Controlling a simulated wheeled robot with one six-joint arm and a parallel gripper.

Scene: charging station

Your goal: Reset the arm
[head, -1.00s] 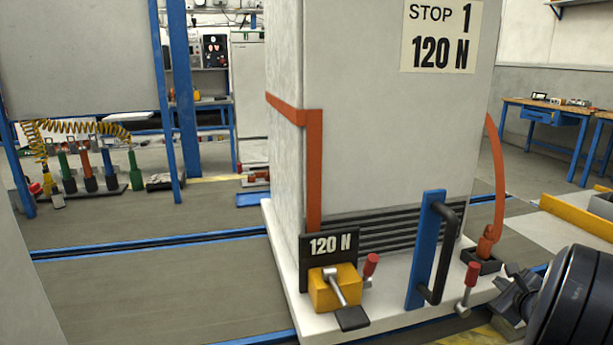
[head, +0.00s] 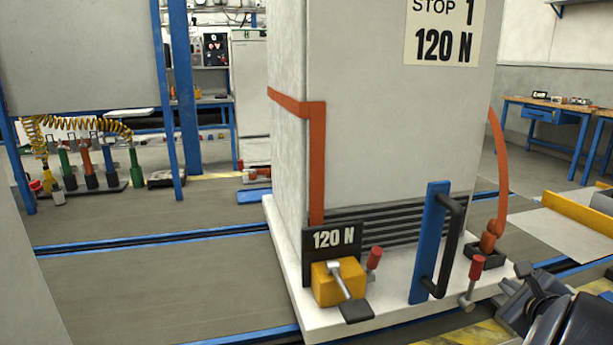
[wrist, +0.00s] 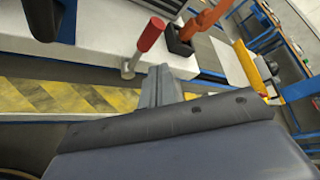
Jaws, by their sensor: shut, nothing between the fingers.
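My gripper (head: 516,290) is at the lower right of the head view, in front of the white base of the STOP 1 cabinet (head: 388,140). In the wrist view its fingers (wrist: 160,82) are together with nothing between them. They point toward the white base and the striped floor. A red-topped lever (head: 472,282) stands on the base just left of my gripper. It also shows in the wrist view (wrist: 150,36), apart from the fingers. My dark arm link fills the bottom right corner of the head view.
On the base are a blue plate with a black handle (head: 432,242), a yellow block with a lever (head: 338,284), a second red-topped lever (head: 374,258) and an orange hose (head: 499,165). Yellow-black striped floor (wrist: 60,98) lies in front. Open floor (head: 150,285) is at left.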

